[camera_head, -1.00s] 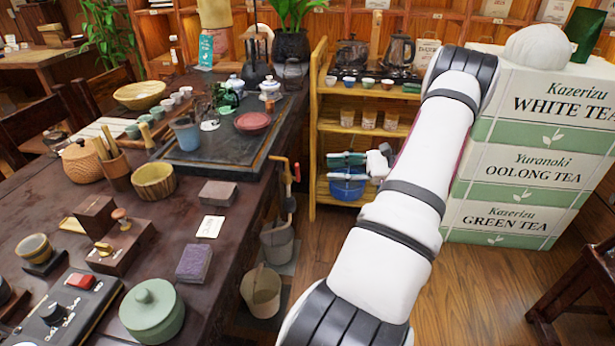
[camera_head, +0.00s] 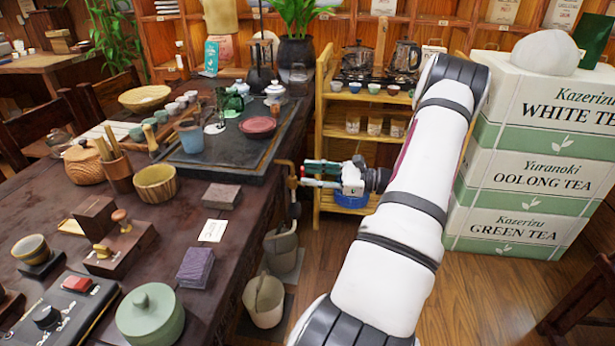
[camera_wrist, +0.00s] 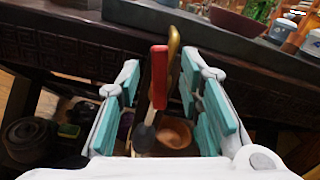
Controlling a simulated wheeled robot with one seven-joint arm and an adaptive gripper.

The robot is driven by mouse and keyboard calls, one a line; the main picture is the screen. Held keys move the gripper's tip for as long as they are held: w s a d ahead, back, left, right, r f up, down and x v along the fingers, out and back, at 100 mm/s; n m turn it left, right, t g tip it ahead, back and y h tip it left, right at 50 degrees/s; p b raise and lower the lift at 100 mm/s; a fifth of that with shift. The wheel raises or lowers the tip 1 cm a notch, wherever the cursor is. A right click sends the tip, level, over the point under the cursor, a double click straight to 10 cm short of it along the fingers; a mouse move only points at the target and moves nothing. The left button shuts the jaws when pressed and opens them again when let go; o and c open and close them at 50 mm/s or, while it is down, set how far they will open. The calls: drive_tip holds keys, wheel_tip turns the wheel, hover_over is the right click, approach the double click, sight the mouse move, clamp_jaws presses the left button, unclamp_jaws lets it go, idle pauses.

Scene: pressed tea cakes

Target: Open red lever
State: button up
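The red lever (camera_wrist: 158,78) stands upright in the wrist view, beside a curved brass-coloured pipe (camera_wrist: 174,58) at the side of the dark table. My gripper (camera_wrist: 160,95) is open, with teal finger pads on either side of the lever and pipe and visible gaps between. In the head view my gripper (camera_head: 308,174) is beside the table's right edge, level with the tap (camera_head: 293,186), whose upper part is partly covered by the fingers. The red lever cannot be made out clearly in the head view.
A wooden shelf (camera_head: 318,120) is behind my gripper, and tea boxes (camera_head: 530,180) are stacked at right. The table (camera_head: 245,225) holds a black tea tray and many small items.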

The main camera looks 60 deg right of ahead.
drive_tip(key=shift+x, duration=0.8)
drive_tip(key=shift+c, duration=0.5)
clamp_jaws()
drive_tip(key=shift+w+d+m+p, duration=0.1)
drive_tip(key=shift+d+m+p, duration=0.2)
drive_tip(key=shift+m+p, duration=0.55)
drive_tip(key=shift+w+d+m+p, duration=0.1)
drive_tip(key=shift+d+m+p, duration=0.15)
drive_tip(key=shift+m+p, duration=0.55)
drive_tip(key=shift+o, duration=0.5)
unclamp_jaws()
